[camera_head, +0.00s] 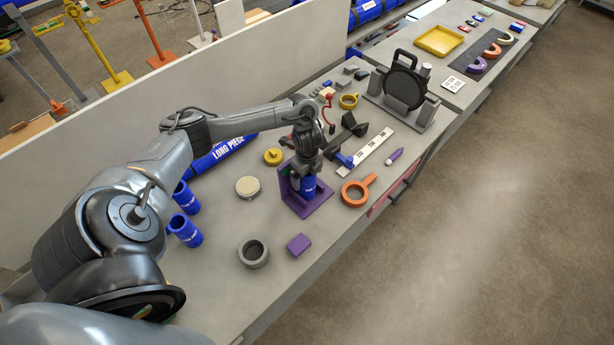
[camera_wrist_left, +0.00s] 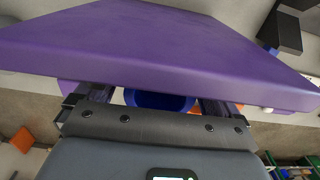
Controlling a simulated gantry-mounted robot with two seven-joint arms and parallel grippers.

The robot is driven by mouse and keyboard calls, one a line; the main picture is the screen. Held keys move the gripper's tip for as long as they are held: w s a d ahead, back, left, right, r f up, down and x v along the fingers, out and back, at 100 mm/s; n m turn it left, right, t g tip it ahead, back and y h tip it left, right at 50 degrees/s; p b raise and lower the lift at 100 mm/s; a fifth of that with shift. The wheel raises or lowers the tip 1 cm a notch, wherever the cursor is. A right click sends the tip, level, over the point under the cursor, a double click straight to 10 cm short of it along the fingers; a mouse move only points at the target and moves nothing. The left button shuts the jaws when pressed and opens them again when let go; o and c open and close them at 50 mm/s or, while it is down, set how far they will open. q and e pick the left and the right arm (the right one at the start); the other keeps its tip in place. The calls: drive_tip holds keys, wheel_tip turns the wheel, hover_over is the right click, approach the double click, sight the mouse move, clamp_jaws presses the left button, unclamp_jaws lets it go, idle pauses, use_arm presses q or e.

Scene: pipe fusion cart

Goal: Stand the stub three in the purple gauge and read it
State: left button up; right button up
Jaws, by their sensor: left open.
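The purple gauge (camera_head: 316,208), an upright plate on a flat base, stands in the middle of the bench. A blue stub (camera_head: 308,185) stands upright at the gauge, below my left gripper (camera_head: 307,173); its number cannot be read. In the left wrist view the purple gauge (camera_wrist_left: 160,45) fills the top, and the blue stub's round end (camera_wrist_left: 160,101) shows between the two open fingers. Whether the stub touches the plate is hidden. Two more blue stubs (camera_head: 185,197) (camera_head: 185,231) are at the left near my arm. My right gripper is not in view.
A grey ring (camera_head: 253,261) and a purple block (camera_head: 298,244) lie in front of the gauge. An orange ring with a handle (camera_head: 355,192) lies to its right; a white-topped disc (camera_head: 247,186) and yellow cap (camera_head: 273,156) lie to its left. A white strip (camera_head: 366,152) lies behind.

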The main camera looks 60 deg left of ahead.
use_arm(q)
wheel_tip(320, 180, up, 10)
drive_tip(key=p, duration=0.3)
drive_tip(key=shift+r+p, duration=0.25)
drive_tip(key=shift+p, duration=0.05)
drive_tip(key=w+d+f+t+h, duration=0.1)
drive_tip(key=d+f+t+h, duration=0.15)
drive_tip(key=d, duration=1.35)
drive_tip(key=w+d+f+t+h, duration=0.15)
drive_tip(key=d+t, duration=0.25)
drive_tip(key=d, duration=1.2)
drive_tip(key=s+d+r+n+y, duration=0.2)
drive_tip(key=s+d+r+n, duration=0.1)
drive_tip(key=n, duration=0.1)
drive_tip(key=s+a+r+n+g+y, duration=0.1)
drive_tip(key=s+a+n, duration=0.3)
drive_tip(key=s, duration=0.3)
drive_tip(key=s+a+n+g, duration=0.2)
drive_tip(key=s+a+n, duration=0.2)
drive_tip(key=s+n, duration=0.1)
drive_tip(key=shift+s+r+y, duration=0.4)
drive_tip(key=shift+s, duration=0.45)
